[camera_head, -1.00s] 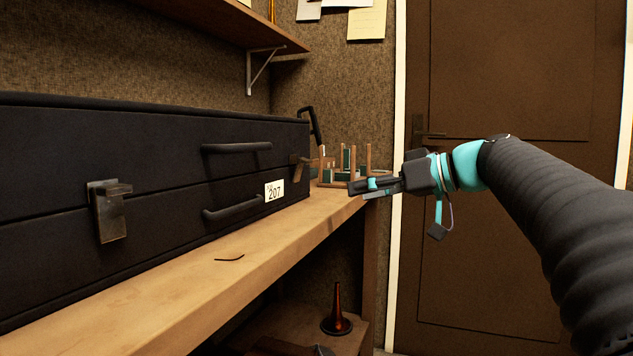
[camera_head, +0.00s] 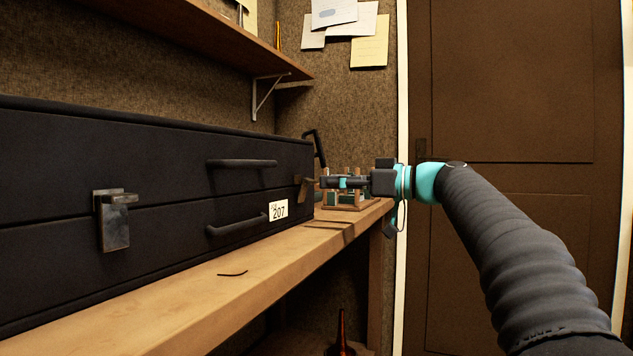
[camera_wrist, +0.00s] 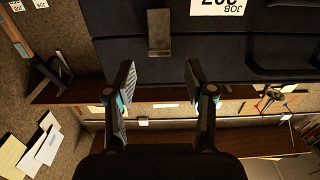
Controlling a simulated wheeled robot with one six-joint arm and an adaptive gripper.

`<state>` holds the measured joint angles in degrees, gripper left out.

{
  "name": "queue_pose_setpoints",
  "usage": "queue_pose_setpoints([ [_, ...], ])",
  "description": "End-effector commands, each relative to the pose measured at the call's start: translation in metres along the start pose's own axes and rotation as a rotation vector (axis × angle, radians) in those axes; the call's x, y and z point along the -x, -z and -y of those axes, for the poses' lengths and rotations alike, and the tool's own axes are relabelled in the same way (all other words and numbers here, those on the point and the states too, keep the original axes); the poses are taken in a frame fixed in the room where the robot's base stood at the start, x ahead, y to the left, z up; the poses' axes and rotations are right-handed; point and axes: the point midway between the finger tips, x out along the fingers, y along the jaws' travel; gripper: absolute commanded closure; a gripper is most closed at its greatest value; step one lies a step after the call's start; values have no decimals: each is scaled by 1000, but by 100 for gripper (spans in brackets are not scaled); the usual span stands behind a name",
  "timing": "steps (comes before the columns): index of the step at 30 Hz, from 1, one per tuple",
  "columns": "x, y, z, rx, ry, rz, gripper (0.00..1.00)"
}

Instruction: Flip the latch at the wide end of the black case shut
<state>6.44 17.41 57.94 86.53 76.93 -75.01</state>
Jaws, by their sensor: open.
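The black case (camera_head: 160,160) lies closed-looking along the bench, with two handles and a white 207 label (camera_head: 279,209) on its front. One metal latch (camera_head: 112,220) is on the left of the front, with a plate jutting out at its top. The other latch (camera_head: 304,189) is near the right end, tilted outward. My gripper (camera_head: 324,182) is just right of this latch and apart from it. In the wrist view this latch (camera_wrist: 159,32) stands ahead, between the lines of the open, empty fingers (camera_wrist: 160,82). Which end is wide I cannot tell.
A wooden pegged rack (camera_head: 345,200) stands on the bench (camera_head: 190,295) behind my gripper. A thin dark curved piece (camera_head: 233,273) lies on the bench front. A shelf (camera_head: 200,38) hangs above the case. The space before the bench looks clear.

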Motion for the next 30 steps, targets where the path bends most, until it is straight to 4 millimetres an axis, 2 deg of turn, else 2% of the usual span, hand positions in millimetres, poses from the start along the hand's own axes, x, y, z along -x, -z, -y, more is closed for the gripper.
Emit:
queue_pose_setpoints([
  [3, -21, 0, 0, -1, 3, 0, 46],
  [9, -40, 0, 0, 0, 1, 0, 46],
  [20, -45, 0, 0, -1, 0, 0, 46],
  [21, -45, 0, 0, -1, 0, 0, 48],
  [23, -45, 0, 0, -1, 0, 0, 63],
  [27, -45, 0, 0, -1, 0, 0, 98],
  [30, -45, 0, 0, -1, 0, 0, 100],
])
